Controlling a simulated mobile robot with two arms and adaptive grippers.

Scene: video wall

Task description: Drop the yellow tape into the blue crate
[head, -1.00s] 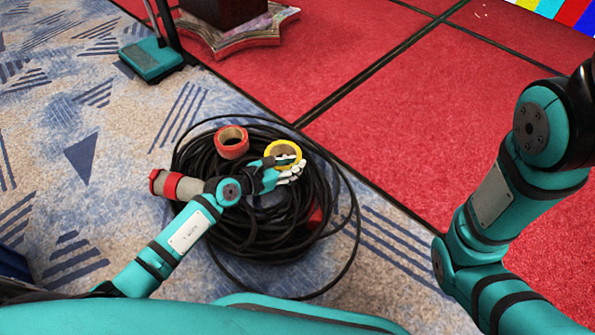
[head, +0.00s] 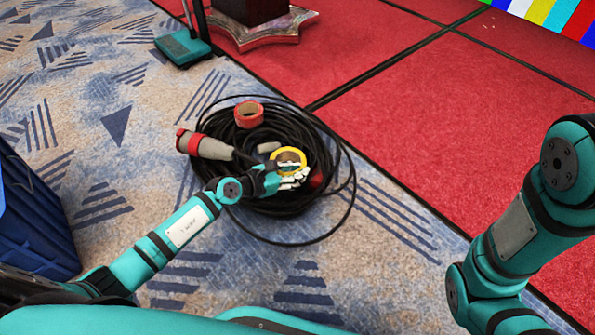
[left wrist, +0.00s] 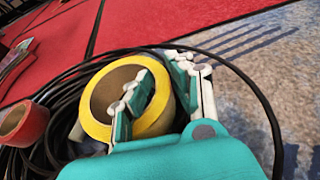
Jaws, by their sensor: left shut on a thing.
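The yellow tape (head: 288,153) is a roll with a tan inner core, at the black cable coil in the head view. My left gripper (head: 293,175) is shut on the side of the roll, with one finger inside its hole and the other outside. The left wrist view shows the yellow tape (left wrist: 95,120) close up between the fingers of my left gripper (left wrist: 165,95). The blue crate (head: 35,220) stands on the carpet at the left edge of the head view, partly cut off. My right arm shows at the right, but its gripper is out of view.
A coil of black cable (head: 325,215) lies under the left gripper. A red tape roll (head: 249,114) and a grey-and-red plug (head: 203,146) rest on it. Patterned carpet lies open between coil and crate. A red stage floor (head: 440,110) is behind.

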